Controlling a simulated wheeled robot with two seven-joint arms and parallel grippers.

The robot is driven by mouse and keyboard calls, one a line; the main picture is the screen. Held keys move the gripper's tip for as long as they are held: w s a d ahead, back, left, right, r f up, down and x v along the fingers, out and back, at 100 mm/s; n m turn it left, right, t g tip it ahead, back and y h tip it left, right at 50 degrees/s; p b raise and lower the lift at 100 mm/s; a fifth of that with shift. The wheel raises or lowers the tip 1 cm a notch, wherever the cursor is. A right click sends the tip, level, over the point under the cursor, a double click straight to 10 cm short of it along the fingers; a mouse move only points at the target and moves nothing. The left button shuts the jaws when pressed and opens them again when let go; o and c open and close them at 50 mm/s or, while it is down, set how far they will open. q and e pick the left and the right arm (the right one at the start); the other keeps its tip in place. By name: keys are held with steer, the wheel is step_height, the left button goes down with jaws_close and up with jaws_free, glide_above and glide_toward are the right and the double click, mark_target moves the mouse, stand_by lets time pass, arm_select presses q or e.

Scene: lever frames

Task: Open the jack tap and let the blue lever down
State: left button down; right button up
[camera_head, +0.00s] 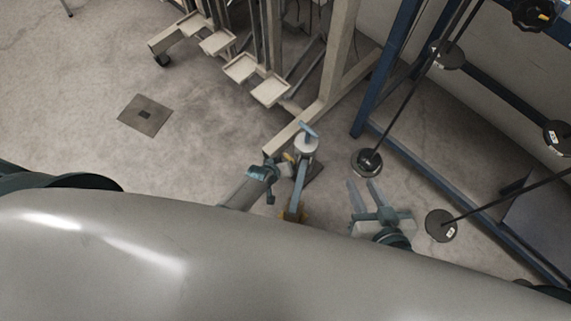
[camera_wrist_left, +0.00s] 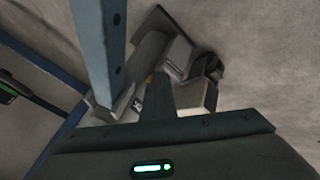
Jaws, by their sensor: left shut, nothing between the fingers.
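The jack (camera_head: 306,146) stands on the floor at the middle of the head view, with a pale round top and a small blue bar on it. The blue lever (camera_head: 299,187) runs from it towards me. In the left wrist view the blue lever (camera_wrist_left: 97,50) is a long bar with holes, rising out of the top edge. My left gripper (camera_head: 274,171) is shut and empty, close to the jack's left side. Its closed fingers (camera_wrist_left: 160,96) point at the jack's lower parts. I cannot make out the tap clearly. My right gripper (camera_head: 362,182) is open and empty, right of the lever.
A cream frame (camera_head: 330,85) with footplates stands behind the jack. A blue rack (camera_head: 384,72) with rods and round dark weights (camera_head: 367,162) stands at the right, near my right gripper. A floor plate (camera_head: 145,115) lies at the left, amid clear floor.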

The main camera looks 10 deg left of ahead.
arm_select(q)
steer(key=shift+d+r, duration=0.1)
steer(key=shift+d, duration=0.55)
arm_select(e)
steer(key=shift+s+d+f+g, duration=0.35)
steer(key=shift+s+f+g, duration=0.25)
steer(key=shift+s+f, duration=0.2)
arm_select(q)
steer(key=shift+w+d, duration=0.1)
arm_select(e)
steer(key=shift+f+h, duration=0.1)
steer(key=shift+h, duration=0.2)
arm_select(q)
steer(key=shift+d+p, duration=0.1)
steer(key=shift+p, duration=0.2)
steer(key=shift+s+d+p, duration=0.25)
steer(key=shift+s+p, duration=0.05)
steer(key=shift+s, duration=0.35)
arm_select(e)
steer(key=shift+d+r, duration=0.2)
steer(key=shift+r, duration=0.2)
arm_select(q)
steer(key=shift+a, duration=0.2)
arm_select(e)
steer(key=shift+a, duration=0.1)
arm_select(q)
steer(key=shift+s, duration=0.1)
arm_select(e)
steer(key=shift+f, duration=0.1)
